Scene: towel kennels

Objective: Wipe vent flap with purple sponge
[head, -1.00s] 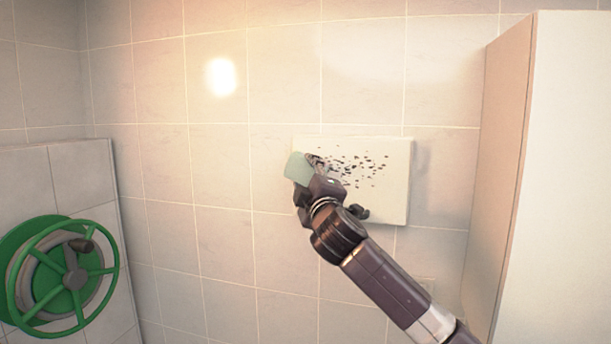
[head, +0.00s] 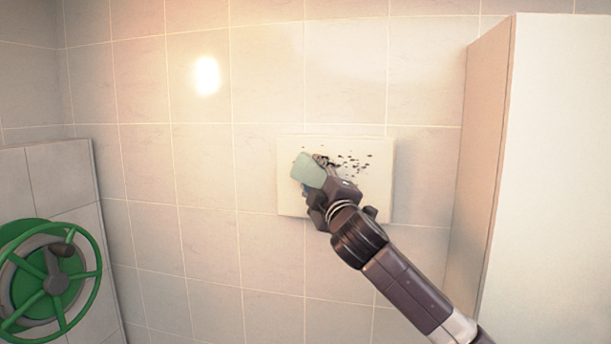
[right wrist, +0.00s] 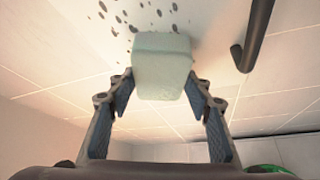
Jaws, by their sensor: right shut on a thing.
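The vent flap (head: 384,190) is a pale square panel on the tiled wall, with dark specks (head: 352,162) across its upper part. My right gripper (head: 320,188) is shut on a sponge (head: 308,170) that looks pale green, not purple. The sponge is in front of the left half of the flap; contact is hard to tell. In the right wrist view the sponge (right wrist: 162,66) sits between the two fingertips, with specks beyond it. The gripper hides part of the flap's lower middle. My left gripper is not in view.
A green handwheel (head: 50,280) stands at the lower left by a tiled partition. A tall white cabinet or partition (head: 560,180) stands on the right. The wall around the flap is clear. A dark bent bar (right wrist: 252,38) shows in the right wrist view.

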